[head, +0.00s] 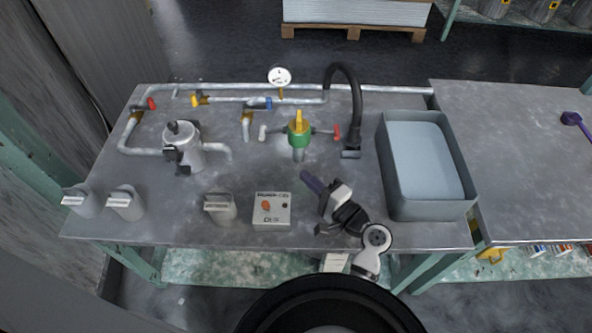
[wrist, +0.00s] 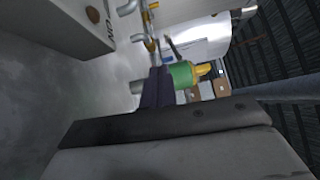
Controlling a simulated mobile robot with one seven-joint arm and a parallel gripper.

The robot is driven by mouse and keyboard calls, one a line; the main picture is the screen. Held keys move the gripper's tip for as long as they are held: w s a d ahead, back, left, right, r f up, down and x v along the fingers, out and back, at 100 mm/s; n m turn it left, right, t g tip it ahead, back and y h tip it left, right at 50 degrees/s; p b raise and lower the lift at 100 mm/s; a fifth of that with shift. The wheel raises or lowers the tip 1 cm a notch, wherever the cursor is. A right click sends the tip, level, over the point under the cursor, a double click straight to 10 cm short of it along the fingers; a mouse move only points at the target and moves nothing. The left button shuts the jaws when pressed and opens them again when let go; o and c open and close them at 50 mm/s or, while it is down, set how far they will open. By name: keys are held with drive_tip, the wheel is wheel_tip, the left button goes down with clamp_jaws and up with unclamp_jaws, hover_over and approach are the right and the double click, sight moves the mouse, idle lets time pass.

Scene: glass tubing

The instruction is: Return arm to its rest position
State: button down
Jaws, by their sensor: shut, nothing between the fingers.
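My gripper (head: 309,180) is over the middle of the grey metal table (head: 150,215), in front of the green valve. Its dark purple fingers are shut with nothing between them. In the wrist view my gripper (wrist: 156,75) shows the same fingers closed together, with the green valve body (wrist: 183,75) beyond them. My arm is bent and reaches over the front edge of the table from my base. The fingertips appear apart from the valve.
A green valve with a yellow handle (head: 299,120) stands behind my gripper. A control box (head: 272,209) is to its left. A grey basin (head: 393,165) is to its right, with a black hose (head: 356,100) beside it. Pipes and a gauge (head: 279,77) run behind.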

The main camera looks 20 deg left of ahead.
drive_tip(key=shift+s+d, duration=0.15)
drive_tip(key=shift+d, duration=0.15)
idle(0.4)
